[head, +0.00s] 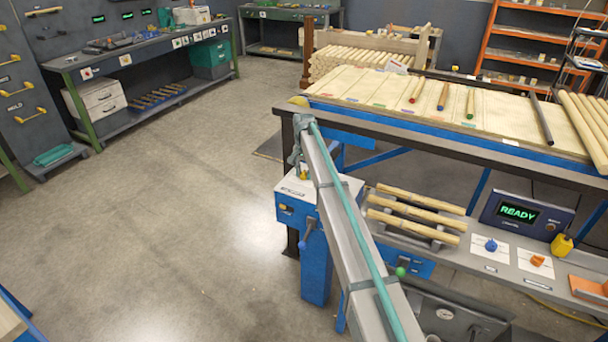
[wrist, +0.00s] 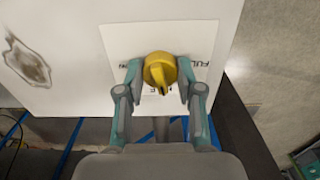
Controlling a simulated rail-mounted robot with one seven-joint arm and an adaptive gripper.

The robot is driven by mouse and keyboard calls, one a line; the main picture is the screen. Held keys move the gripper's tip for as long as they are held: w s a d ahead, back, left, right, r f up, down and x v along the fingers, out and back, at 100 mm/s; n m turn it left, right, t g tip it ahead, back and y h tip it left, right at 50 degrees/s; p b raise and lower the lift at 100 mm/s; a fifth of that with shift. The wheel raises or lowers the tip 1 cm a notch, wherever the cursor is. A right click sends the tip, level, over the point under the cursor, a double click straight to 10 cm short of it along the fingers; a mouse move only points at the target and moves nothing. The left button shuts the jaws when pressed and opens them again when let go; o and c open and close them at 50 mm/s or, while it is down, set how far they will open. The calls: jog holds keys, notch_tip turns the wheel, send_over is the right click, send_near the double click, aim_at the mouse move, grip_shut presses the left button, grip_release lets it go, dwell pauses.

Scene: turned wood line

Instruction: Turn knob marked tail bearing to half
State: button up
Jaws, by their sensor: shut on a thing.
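A yellow knob (wrist: 160,70) sits on a white marked plate (wrist: 200,36) in the wrist view. The fingers of my gripper (wrist: 160,78) are shut on it from both sides. The knob's pointer ridge points down in the picture, toward a mark mostly hidden by knob and fingers. "FUL" shows at the plate's right; a small mark at its left is partly covered. In the head view the yellow knob (head: 304,175) shows on the white top of a blue pedestal (head: 317,265), with my gripper (head: 298,157) over it. The pedestal's label is too small to read.
A blue knob (head: 491,245) and an orange knob (head: 537,261) sit on white plates on the bench at right, below a display (head: 518,213) reading READY. A long worktable (head: 440,105) stands behind my arm. Open floor lies to the left.

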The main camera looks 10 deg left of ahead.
aim_at(304, 172)
jog(key=shift+m, duration=1.1)
jog(key=o, duration=1.1)
jog(key=shift+o, duration=0.2)
notch_tip(304, 172, up, 12)
